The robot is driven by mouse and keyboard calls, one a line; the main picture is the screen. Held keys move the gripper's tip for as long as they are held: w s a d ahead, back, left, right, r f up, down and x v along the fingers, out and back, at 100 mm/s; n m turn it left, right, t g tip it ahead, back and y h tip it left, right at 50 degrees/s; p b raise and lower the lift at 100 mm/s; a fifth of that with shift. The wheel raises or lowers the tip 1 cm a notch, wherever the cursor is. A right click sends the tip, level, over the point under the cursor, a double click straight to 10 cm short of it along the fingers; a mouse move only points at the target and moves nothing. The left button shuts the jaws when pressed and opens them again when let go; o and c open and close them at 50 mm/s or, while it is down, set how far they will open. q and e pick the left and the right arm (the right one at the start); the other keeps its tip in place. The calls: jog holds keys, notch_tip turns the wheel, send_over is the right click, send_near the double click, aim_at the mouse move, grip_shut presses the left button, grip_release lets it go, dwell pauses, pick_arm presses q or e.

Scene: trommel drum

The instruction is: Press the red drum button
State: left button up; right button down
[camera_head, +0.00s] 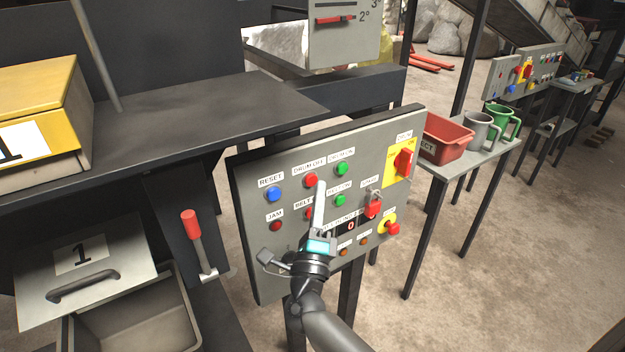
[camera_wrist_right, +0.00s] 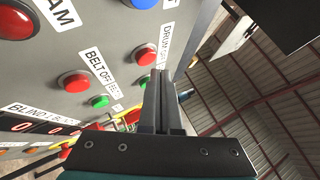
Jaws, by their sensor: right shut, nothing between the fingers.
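The red drum button (camera_head: 311,180) sits under the "DRUM OFF" label in the upper row of the grey control panel (camera_head: 262,240). My right gripper (camera_head: 320,186) is shut and empty, with its fingertips just right of this button in the head view. In the right wrist view the red drum button (camera_wrist_right: 146,55) shows just beyond and left of the fingertips (camera_wrist_right: 159,73). I cannot tell whether the tips touch the panel. The fingers and wrist hide part of the lower panel. My left gripper is not in view.
Close by are the blue reset button (camera_head: 274,194), green "DRUM ON" button (camera_head: 341,168), red belt button (camera_wrist_right: 75,82) and red rotary switch (camera_head: 403,162). A padlocked red switch (camera_head: 372,206) is right of the gripper. A red-handled lever (camera_head: 191,224) stands left of the panel.

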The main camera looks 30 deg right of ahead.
jog(key=s, duration=0.1)
jog(key=s+p, duration=0.1)
jog(key=s, duration=0.1)
jog(key=s+p, duration=0.1)
jog(key=s, duration=0.1)
jog(key=shift+d, duration=0.25)
dwell(0.8)
jog(key=s+a+f+n+g+y, duration=0.2)
jog(key=a+f+n+y, duration=0.15)
jog(key=f+n, duration=0.5)
jog(key=s+a+f+n+g+y, duration=0.1)
jog(key=s+a+f+n+y, duration=0.3)
jog(key=f, duration=0.7)
jog(key=a+f+n+g+y, duration=0.2)
jog(key=f+n+y, duration=0.4)
jog(key=f+n, duration=0.3)
jog(key=s+f+n+g, duration=0.5)
jog(key=s+f+g, duration=0.1)
jog(key=s+f, duration=0.8)
jog(key=s+d+f+n+g, duration=0.1)
jog(key=s+f+n+g, duration=0.1)
jog(key=s, duration=0.7)
jog(key=s+d+f+n+g, duration=0.1)
jog(key=s+f+n+g, duration=0.2)
jog(key=s, duration=0.7)
notch_tip(320, 180, down, 2)
jog(key=shift+f+g, duration=0.15)
jog(key=shift+g, duration=0.75)
